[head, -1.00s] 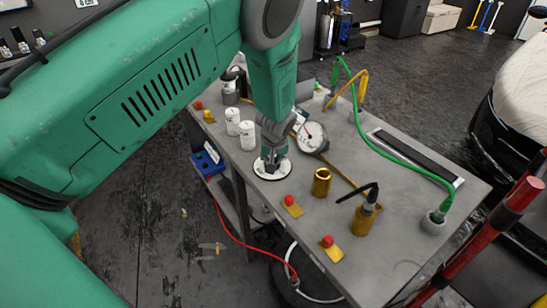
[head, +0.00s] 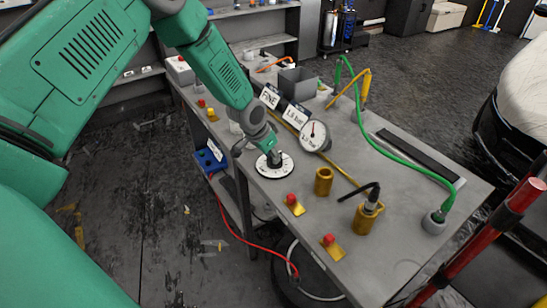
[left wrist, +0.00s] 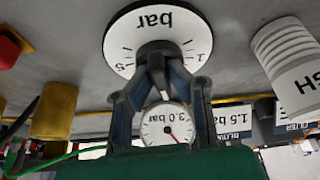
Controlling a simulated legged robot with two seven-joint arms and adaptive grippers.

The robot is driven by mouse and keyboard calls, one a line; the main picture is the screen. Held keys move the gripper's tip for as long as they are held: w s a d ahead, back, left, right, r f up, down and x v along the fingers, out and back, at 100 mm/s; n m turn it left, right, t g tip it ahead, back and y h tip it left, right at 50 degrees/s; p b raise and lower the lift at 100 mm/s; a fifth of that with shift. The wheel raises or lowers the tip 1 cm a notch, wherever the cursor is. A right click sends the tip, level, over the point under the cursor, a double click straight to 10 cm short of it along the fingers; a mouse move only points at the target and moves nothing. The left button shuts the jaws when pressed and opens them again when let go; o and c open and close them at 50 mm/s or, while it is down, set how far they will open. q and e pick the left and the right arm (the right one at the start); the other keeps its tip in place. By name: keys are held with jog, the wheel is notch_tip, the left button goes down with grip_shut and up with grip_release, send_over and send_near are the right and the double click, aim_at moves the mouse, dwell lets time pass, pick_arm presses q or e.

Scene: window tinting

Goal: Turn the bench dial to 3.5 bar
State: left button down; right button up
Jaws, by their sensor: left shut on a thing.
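The bench dial (head: 273,172) is a white disc with a dark rim, flat on the grey bench top near its left edge. In the left wrist view the dial (left wrist: 124,58) shows "bar" upside down and scale marks. My left gripper (head: 274,158) comes down at a slant and is shut on the dial's dark central knob. In the left wrist view both fingers of the gripper (left wrist: 158,62) close around the knob (left wrist: 158,47). My right gripper is not in view.
A brass cylinder (head: 323,181), red buttons (head: 291,198) and a green hose (head: 390,147) are on the bench. A red post (head: 487,238) stands at the right.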

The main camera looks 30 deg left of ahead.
pick_arm(q)
jog(key=m, duration=0.1)
jog(key=m+h+b, duration=0.1)
jog(key=m, duration=0.1)
jog(key=shift+a+f+b, duration=0.1)
jog(key=shift+a+b, duration=0.15)
jog(key=shift+b, duration=0.05)
jog(key=shift+w+a+m+g+h+b, duration=0.1)
jog(key=shift+m+g+h+b, duration=0.35)
jog(key=shift+m, duration=0.55)
jog(key=c, duration=1.5)
grip_release()
jog(key=shift+c, duration=0.2)
jog(key=shift+a, duration=0.15)
jog(key=v, duration=1.2)
